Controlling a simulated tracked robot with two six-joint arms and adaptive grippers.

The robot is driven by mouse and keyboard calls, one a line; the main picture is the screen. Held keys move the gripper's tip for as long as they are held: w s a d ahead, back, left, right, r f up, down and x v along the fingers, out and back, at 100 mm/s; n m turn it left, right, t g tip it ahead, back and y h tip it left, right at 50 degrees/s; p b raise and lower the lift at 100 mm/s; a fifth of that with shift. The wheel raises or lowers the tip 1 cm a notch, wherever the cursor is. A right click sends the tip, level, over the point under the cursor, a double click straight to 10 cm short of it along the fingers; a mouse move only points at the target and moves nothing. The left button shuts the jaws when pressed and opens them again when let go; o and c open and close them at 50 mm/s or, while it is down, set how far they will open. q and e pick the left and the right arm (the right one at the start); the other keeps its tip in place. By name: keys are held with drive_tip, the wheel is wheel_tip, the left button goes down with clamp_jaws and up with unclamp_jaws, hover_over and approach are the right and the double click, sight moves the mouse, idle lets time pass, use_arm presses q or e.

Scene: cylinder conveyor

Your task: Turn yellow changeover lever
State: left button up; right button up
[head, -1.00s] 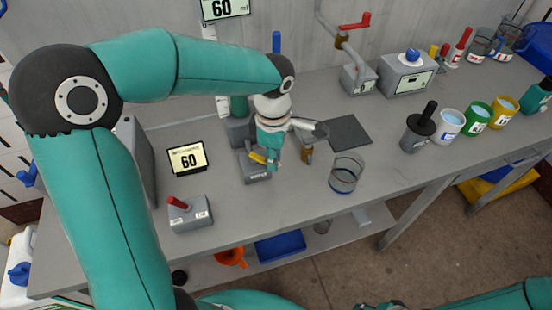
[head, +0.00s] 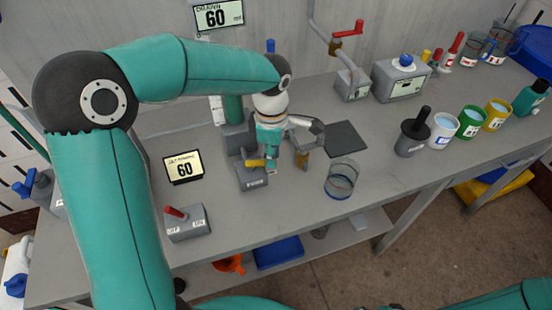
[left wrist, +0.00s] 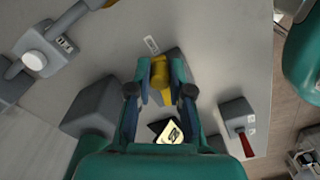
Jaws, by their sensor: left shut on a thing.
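The yellow changeover lever (head: 254,162) sits on a small grey box (head: 251,182) near the middle of the bench. In the head view its free end points left, roughly level. My left gripper (head: 270,165) reaches down from above and is shut on the lever; its fingers hide part of the lever. In the left wrist view the yellow lever (left wrist: 160,75) shows between the two fingertips. My right gripper is not in view; only part of my right arm shows at the lower right.
A display reading 60 (head: 183,167) and a grey box with a red lever (head: 186,222) stand to the left. A clear glass beaker (head: 341,178) stands right of the gripper, beside a dark mat (head: 346,139). Several cups stand farther right.

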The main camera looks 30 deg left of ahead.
use_arm(q)
drive_tip(key=shift+w+a, duration=0.1)
idle(0.3)
drive_tip(key=shift+w+a, duration=0.25)
drive_tip(key=shift+a, duration=0.05)
drive_tip(key=o, duration=0.9)
drive_tip(key=shift+w+f, duration=0.1)
drive_tip(key=shift+f, duration=0.05)
drive_tip(key=o, duration=0.9)
drive_tip(key=shift+r, duration=0.2)
wheel_tip(320, 180, up, 5)
drive_tip(key=p, duration=0.3)
drive_tip(key=shift+f+p, duration=0.1)
drive_tip(key=shift+p, duration=0.25)
